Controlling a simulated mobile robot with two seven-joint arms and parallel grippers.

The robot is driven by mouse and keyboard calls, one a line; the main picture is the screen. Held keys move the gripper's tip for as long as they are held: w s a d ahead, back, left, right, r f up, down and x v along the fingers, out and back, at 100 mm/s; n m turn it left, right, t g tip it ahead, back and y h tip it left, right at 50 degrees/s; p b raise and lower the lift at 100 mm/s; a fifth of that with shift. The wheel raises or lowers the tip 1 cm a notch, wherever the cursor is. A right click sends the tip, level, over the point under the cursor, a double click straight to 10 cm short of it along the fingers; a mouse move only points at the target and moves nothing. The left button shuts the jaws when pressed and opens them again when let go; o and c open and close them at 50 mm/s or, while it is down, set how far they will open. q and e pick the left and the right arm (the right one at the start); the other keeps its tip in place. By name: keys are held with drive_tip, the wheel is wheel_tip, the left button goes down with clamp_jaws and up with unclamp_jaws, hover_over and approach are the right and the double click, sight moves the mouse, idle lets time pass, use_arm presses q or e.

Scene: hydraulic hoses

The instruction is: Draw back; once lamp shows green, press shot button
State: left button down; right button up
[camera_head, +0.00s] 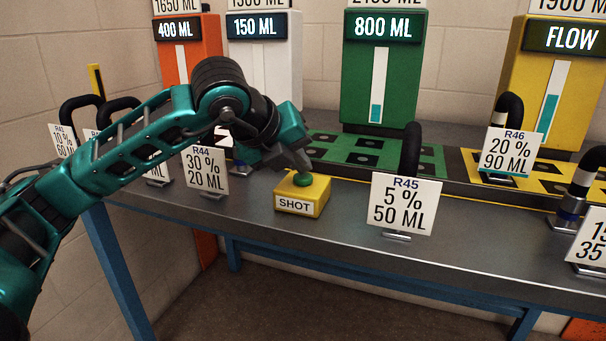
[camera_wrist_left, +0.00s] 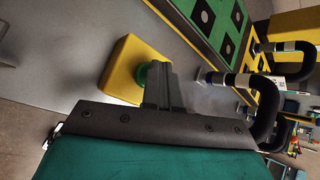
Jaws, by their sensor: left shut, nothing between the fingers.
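The shot button is a green knob (camera_head: 302,179) on a yellow box (camera_head: 312,201) labelled SHOT at the table's front edge. My left gripper (camera_head: 300,167) is shut and empty, pointing down at the knob. Its tips are at or just above the knob; I cannot tell whether they touch. In the left wrist view the green knob (camera_wrist_left: 143,75) shows partly behind the shut fingers (camera_wrist_left: 160,80), on the yellow box (camera_wrist_left: 125,62). No lit lamp is clear in either view. My right gripper is not in view.
Hoses stand on the table (camera_head: 345,222) with cards R44 (camera_head: 206,170), R45 (camera_head: 404,204) and R46 (camera_head: 511,152). Behind are dispensers, the green one (camera_head: 403,75) reading 800 ML and the yellow one (camera_head: 548,90) reading FLOW. The front strip between the SHOT box and R45 is clear.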

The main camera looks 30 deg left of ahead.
sight(299, 177)
use_arm(q)
drive_tip(key=shift+r+p, duration=0.55)
drive_tip(key=shift+r, duration=0.3)
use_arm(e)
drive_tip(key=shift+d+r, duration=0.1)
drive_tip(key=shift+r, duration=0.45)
use_arm(q)
drive_tip(key=shift+r+p, duration=1.9)
drive_tip(key=shift+r, duration=0.65)
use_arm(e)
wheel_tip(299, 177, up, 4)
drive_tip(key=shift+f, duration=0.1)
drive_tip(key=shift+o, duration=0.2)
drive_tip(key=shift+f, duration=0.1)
